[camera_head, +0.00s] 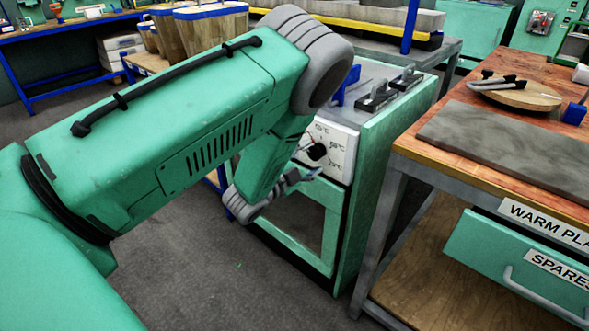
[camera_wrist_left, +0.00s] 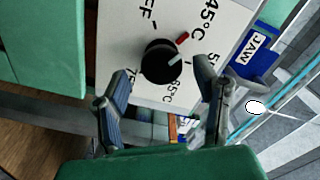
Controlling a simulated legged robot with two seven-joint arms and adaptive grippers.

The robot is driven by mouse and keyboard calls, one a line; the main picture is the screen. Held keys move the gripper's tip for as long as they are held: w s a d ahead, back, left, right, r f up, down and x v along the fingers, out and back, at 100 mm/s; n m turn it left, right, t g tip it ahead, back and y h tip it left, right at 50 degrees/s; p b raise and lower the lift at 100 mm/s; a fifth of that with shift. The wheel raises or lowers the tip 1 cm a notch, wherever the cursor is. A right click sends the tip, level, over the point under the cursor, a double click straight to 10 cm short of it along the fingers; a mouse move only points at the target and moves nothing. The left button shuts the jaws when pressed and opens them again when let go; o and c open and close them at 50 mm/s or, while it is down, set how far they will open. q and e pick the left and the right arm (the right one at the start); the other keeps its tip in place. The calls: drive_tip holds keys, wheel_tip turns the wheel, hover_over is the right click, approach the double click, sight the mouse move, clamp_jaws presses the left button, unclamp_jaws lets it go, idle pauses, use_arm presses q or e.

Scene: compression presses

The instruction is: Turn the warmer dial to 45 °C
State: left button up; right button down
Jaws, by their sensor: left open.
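The warmer dial (camera_head: 317,151) is a round black knob on the white front panel (camera_head: 344,155) of the green warmer. My right gripper is out of view.
A blue JAW label (camera_wrist_left: 262,50) is beside the panel. Grey floor is open in front.

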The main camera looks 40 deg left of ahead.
use_arm(q)
drive_tip(key=s, duration=0.9)
drive_tip(key=shift+s+a, duration=0.3)
drive_tip(key=shift+a, duration=0.05)
drive_tip(key=shift+f, duration=0.1)
